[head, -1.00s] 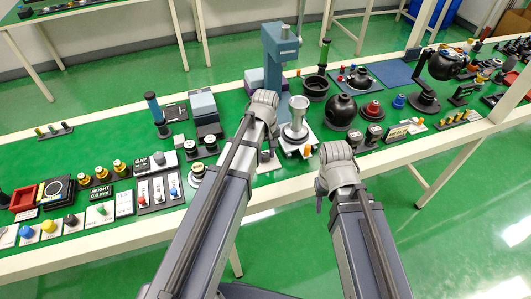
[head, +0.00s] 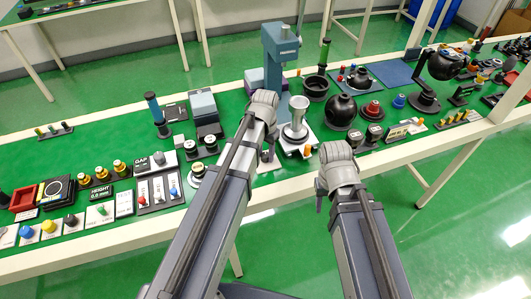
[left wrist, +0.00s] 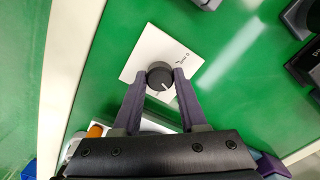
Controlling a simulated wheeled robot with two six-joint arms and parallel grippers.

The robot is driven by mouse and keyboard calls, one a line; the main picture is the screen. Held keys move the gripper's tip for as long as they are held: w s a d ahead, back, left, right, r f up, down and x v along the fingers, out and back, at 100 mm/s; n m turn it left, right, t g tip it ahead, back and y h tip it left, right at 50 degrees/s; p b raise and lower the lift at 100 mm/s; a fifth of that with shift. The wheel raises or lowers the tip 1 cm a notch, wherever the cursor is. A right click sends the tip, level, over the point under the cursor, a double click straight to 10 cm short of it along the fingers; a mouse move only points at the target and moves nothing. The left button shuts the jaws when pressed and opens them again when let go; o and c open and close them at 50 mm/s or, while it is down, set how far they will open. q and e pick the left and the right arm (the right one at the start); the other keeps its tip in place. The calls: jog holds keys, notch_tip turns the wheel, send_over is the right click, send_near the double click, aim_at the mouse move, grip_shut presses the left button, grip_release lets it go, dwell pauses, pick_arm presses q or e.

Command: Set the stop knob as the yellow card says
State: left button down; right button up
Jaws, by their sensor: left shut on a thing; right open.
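The black stop knob (left wrist: 159,73) stands on a white plate (left wrist: 150,45) in the left wrist view. Its white pointer mark faces the lower edge of that picture, slightly right. My left gripper (left wrist: 160,79) is shut on the knob, one finger on each side. In the head view, my left gripper (head: 267,150) is at the bench's front part, largely hidden by its own arm. My right gripper (head: 321,194) is open and empty, off the front edge of the bench. A pale yellowish card (head: 397,133) stands to the right; its writing is too small to read.
A blue-grey stand (head: 281,55) and a silver column (head: 298,115) stand close behind and right of the knob. Dark dials (head: 203,147) and a panel with levers (head: 159,190) lie to the left. A dark sphere (head: 340,112) stands to the right.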

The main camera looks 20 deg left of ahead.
aim_at(266, 155)
pick_arm(q)
jog(key=m, duration=0.4)
jog(key=shift+m, duration=2.2)
jog(key=shift+c, duration=2.2)
grip_release()
jog(key=shift+r, duration=0.1)
notch_tip(266, 155, up, 8)
jog(key=p, duration=0.8)
